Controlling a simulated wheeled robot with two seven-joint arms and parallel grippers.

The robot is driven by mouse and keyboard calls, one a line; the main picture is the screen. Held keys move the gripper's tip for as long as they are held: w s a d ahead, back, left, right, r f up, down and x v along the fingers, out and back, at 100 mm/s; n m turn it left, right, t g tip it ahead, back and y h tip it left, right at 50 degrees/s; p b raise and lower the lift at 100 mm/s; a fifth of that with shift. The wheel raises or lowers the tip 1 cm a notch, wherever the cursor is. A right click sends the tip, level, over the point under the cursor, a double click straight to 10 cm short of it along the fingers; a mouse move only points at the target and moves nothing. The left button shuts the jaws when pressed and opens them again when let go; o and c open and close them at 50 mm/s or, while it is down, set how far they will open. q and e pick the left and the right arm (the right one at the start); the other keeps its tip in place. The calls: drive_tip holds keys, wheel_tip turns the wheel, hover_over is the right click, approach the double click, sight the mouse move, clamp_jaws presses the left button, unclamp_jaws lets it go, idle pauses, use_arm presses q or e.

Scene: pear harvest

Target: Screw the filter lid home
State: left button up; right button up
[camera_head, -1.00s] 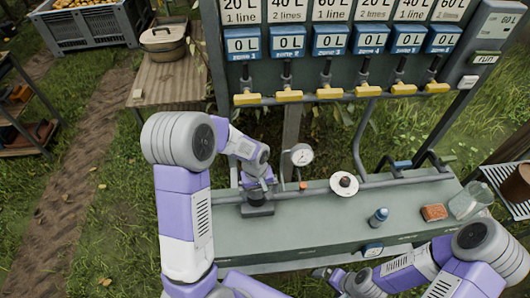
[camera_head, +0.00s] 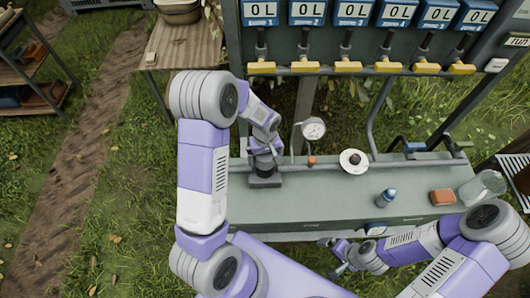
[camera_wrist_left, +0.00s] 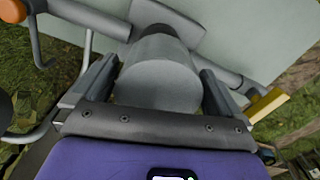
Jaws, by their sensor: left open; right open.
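In the left wrist view, the filter lid (camera_wrist_left: 158,85) is a smooth grey round cap on a darker pipe fitting. The open fingers of my left gripper (camera_wrist_left: 160,92) stand on either side of it, and I cannot tell whether they touch it. In the head view, my left gripper (camera_head: 264,163) is over the dark filter body (camera_head: 265,180) at the left end of the green bench, and it hides the lid there. My right gripper (camera_head: 336,258) is open and seems empty, low in front of the bench.
The green bench (camera_head: 320,205) carries a pressure gauge (camera_head: 313,129), a white dish (camera_head: 353,161) with a dark knob, a blue bottle (camera_head: 387,197), a reddish brick-like block (camera_head: 442,197) and a clear jar (camera_head: 484,186). Yellow valve handles (camera_head: 305,70) line the panel behind.

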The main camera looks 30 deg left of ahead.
use_arm(q)
drive_tip(key=c, duration=0.8)
drive_tip(key=m, duration=0.7)
drive_tip(key=shift+p, duration=0.3)
drive_tip(key=m+p, duration=0.1)
drive_tip(key=m, duration=0.3)
drive_tip(key=shift+r+m, duration=0.1)
drive_tip(key=shift+m, duration=0.3)
drive_tip(key=m, duration=0.3)
drive_tip(key=shift+w+d, duration=0.1)
drive_tip(key=shift+d, duration=0.05)
drive_tip(key=o, duration=0.6)
drive_tip(key=shift+o, duration=1)
drive_tip(key=shift+d, duration=0.1)
